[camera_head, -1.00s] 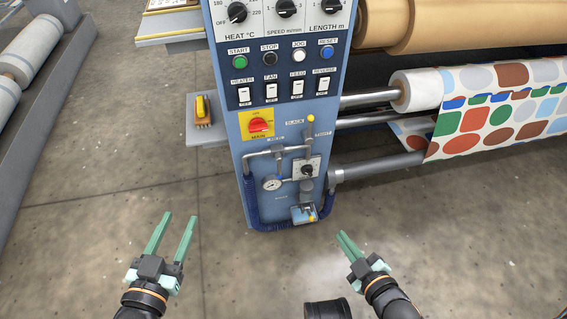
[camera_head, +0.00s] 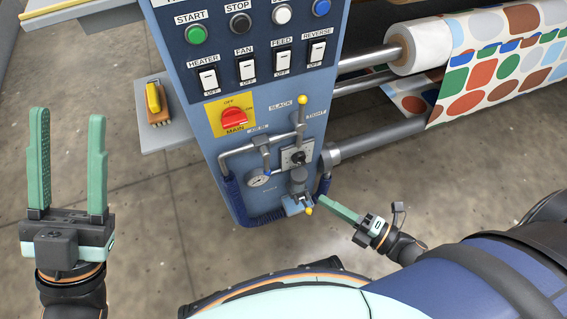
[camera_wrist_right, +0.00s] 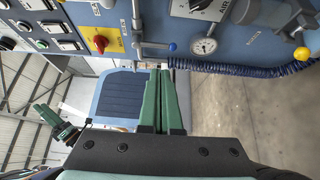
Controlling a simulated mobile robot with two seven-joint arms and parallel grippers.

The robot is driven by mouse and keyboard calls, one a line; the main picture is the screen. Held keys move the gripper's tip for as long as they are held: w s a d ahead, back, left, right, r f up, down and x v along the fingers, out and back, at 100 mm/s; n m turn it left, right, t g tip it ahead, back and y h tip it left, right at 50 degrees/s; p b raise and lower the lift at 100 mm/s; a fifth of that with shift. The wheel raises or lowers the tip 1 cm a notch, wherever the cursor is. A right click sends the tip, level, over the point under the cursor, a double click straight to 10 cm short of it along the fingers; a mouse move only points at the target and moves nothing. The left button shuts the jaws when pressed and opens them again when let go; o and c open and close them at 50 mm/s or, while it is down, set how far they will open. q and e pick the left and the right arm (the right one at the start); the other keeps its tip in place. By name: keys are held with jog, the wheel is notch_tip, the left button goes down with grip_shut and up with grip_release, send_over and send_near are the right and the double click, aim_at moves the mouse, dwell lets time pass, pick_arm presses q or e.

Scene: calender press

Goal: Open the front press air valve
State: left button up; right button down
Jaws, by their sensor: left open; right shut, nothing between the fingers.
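The blue press panel (camera_head: 222,128) carries grey air pipework (camera_head: 235,147) under a label that seems to read AIR IN. A round gauge (camera_head: 259,179), a small plate with a black knob (camera_head: 297,157) and a yellow-tipped lever (camera_head: 302,112) are on it. A blue-tipped handle (camera_wrist_right: 158,45) on the pipe shows in the right wrist view; I cannot tell its setting. My right gripper (camera_head: 322,200) is shut and empty, its tips near the yellow-tipped fitting (camera_head: 309,210) at the panel's foot; contact is unclear. My left gripper (camera_head: 68,115) is open and empty, left of the panel.
A red MAIN switch (camera_head: 234,117) and white rocker switches (camera_head: 246,69) sit above the pipework. A shelf (camera_head: 160,137) with a yellow-handled tool juts out left. Rollers with patterned fabric (camera_head: 490,75) stand right. A dark blue coiled hose (camera_head: 232,198) runs low. Floor in front is clear.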

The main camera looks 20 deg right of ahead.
jog(key=b, duration=0.2)
send_near(266, 163)
jog(key=w+a+f, duration=0.2)
jog(key=w, duration=0.2)
pick_arm(q)
jog(key=shift+w+d+f+b, duration=0.15)
jog(key=shift+f+b, duration=0.15)
jog(key=shift+f, duration=1.15)
pick_arm(e)
jog(key=shift+x, duration=1.05)
jog(key=shift+s+f, duration=0.1)
jog(key=shift+f, duration=0.2)
pick_arm(q)
jog(key=shift+w+a+f, duration=0.2)
jog(key=shift+w+a, duration=0.2)
jog(key=shift+a, duration=0.3)
pick_arm(e)
jog(key=shift+a+m, duration=0.15)
jog(key=shift+m, duration=0.25)
